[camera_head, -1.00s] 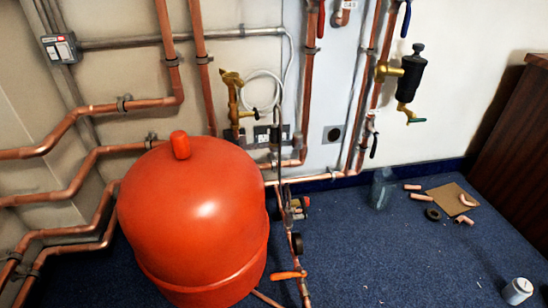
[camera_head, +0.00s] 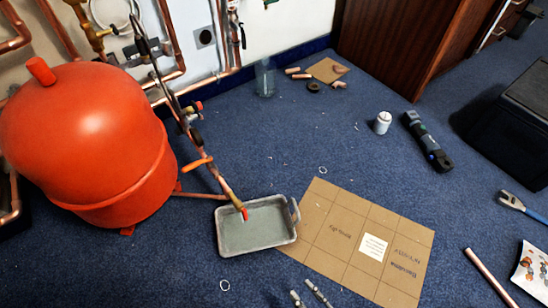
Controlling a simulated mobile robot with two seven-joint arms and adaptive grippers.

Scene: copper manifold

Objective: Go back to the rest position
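Only the tips of my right gripper (camera_head: 309,295) show, at the bottom edge of the head view. Its two grey fingertips stand apart with carpet visible between them, so it looks open and empty. The rest of that gripper and its arm are below the picture edge. The fingertips appear just below the flattened cardboard sheet (camera_head: 330,215) in the picture and do not seem to touch anything. My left gripper is not in view.
A big red tank (camera_head: 85,140) and copper pipes stand at left. A grey metal tray (camera_head: 222,247) sits under a pipe end. A white can (camera_head: 382,122), a dark tool (camera_head: 427,140), a black box (camera_head: 515,120) and a copper pipe (camera_head: 490,277) lie right. Blue carpet lies open between them.

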